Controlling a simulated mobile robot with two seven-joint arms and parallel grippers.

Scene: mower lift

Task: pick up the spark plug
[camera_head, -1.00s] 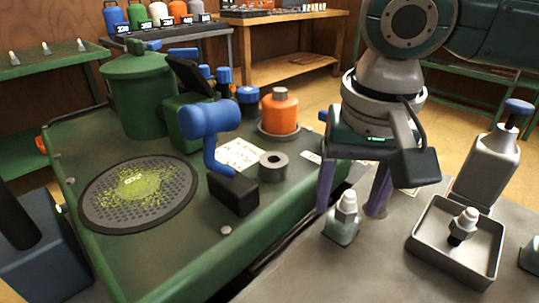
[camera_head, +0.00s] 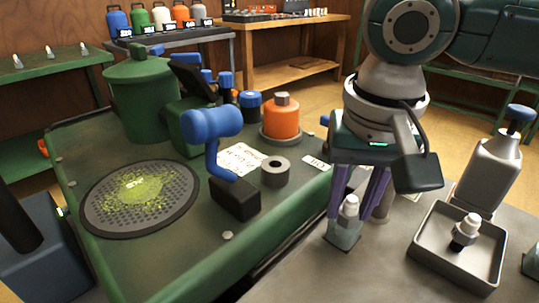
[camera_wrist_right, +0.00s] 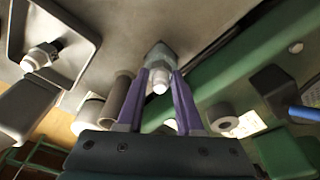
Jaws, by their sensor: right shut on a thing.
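A white-topped spark plug (camera_head: 349,208) stands upright in a small grey-green holder (camera_head: 343,236) on the grey bench. My right gripper (camera_head: 350,200) points down, with its purple fingers shut on this plug, one on each side. In the right wrist view, the plug (camera_wrist_right: 160,82) shows between the fingertips, and its holder (camera_wrist_right: 160,55) is just beyond. The plug's lower part is hidden in the holder. A second spark plug (camera_head: 465,230) sits in a square grey tray (camera_head: 455,272) to the right. My left gripper is not in view.
A green mower deck (camera_head: 170,255) fills the left, carrying a blue-handled lever (camera_head: 212,125), a grey ring (camera_head: 275,172) and an orange cylinder (camera_head: 281,120). A grey bottle with a blue cap (camera_head: 490,170) stands behind the tray. The front of the bench is clear.

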